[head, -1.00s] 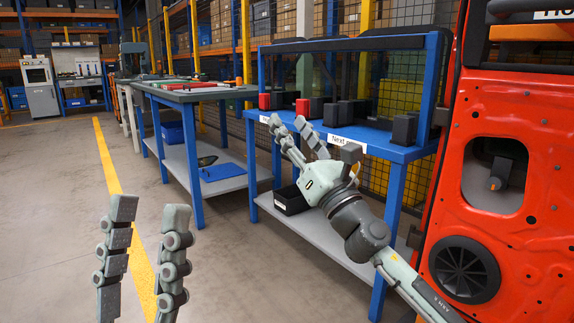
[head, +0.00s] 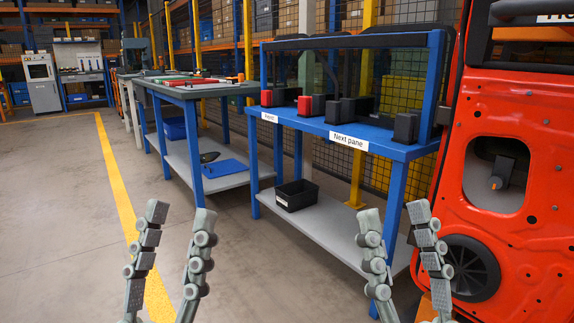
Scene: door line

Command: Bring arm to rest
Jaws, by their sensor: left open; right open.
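My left gripper (head: 180,222) is at the bottom left, fingers pointing up, wide apart and empty. It is over open floor, clear of the benches. My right gripper (head: 395,222) is at the bottom, right of centre, fingers up, apart and empty.
The blue rack (head: 300,125) carries several black blocks and red blocks (head: 305,105). Its lower shelf (head: 325,230) holds a black bin (head: 297,195). A workbench (head: 190,92) with tools stands behind it. The floor at left, with a yellow line (head: 115,175), is free.

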